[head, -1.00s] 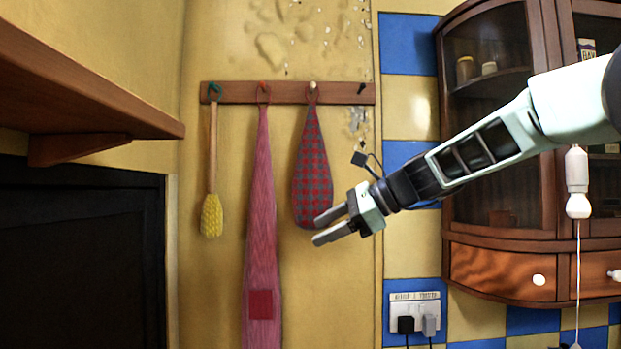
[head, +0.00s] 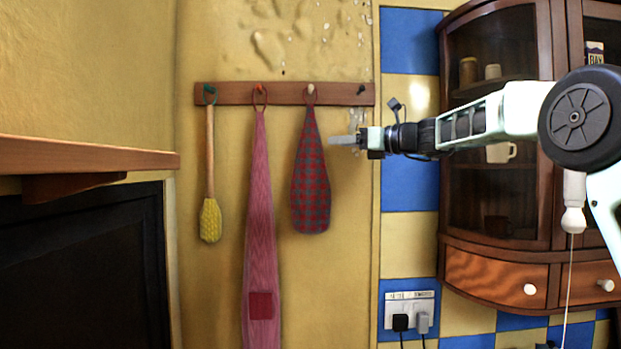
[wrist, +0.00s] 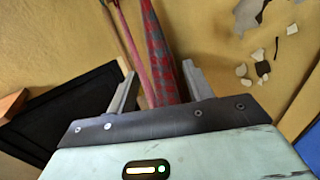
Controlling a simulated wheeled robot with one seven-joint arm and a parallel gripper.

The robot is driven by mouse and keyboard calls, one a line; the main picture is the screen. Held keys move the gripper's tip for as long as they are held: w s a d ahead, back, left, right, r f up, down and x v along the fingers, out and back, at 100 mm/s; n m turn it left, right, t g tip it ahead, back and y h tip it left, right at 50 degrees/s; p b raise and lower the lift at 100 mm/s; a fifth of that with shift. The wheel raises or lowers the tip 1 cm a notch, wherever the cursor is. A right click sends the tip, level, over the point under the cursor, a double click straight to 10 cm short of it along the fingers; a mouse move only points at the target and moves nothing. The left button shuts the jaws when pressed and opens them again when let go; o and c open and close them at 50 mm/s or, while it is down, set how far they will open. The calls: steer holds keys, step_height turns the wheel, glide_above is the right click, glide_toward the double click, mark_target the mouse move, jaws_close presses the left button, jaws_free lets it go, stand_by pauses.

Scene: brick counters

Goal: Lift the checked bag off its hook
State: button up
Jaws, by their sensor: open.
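The red and grey checked bag (head: 311,180) hangs by its loop from the third hook (head: 310,90) of a wooden rail. My gripper (head: 331,140) is to the right of the bag's upper part in the head view, level with it and pointing left. In the wrist view the checked bag (wrist: 160,50) shows beyond and between the two spread fingers of my gripper (wrist: 158,80). The fingers are open and empty. How far the bag is from the fingertips is hard to tell.
A pink striped cloth (head: 261,210) and a yellow-headed brush (head: 210,215) hang left of the bag on the rail (head: 235,94). The rightmost hook (head: 361,89) is bare. A glass-fronted cabinet (head: 497,230) is at right, and a wooden shelf (head: 80,155) at left.

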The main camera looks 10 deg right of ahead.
mark_target(318, 145)
steer(key=shift+p+x, duration=0.35)
steer(key=shift+x, duration=0.8)
steer(key=p+x, duration=0.1)
steer(key=x, duration=0.1)
steer(key=p+x, duration=0.2)
steer(key=shift+a+f, duration=0.25)
steer(key=shift+a, duration=0.1)
steer(key=shift+w+a+f, duration=0.1)
steer(key=shift+w+a, duration=0.05)
steer(key=shift+w, duration=0.1)
steer(key=c, duration=1)
steer(key=shift+c, duration=0.2)
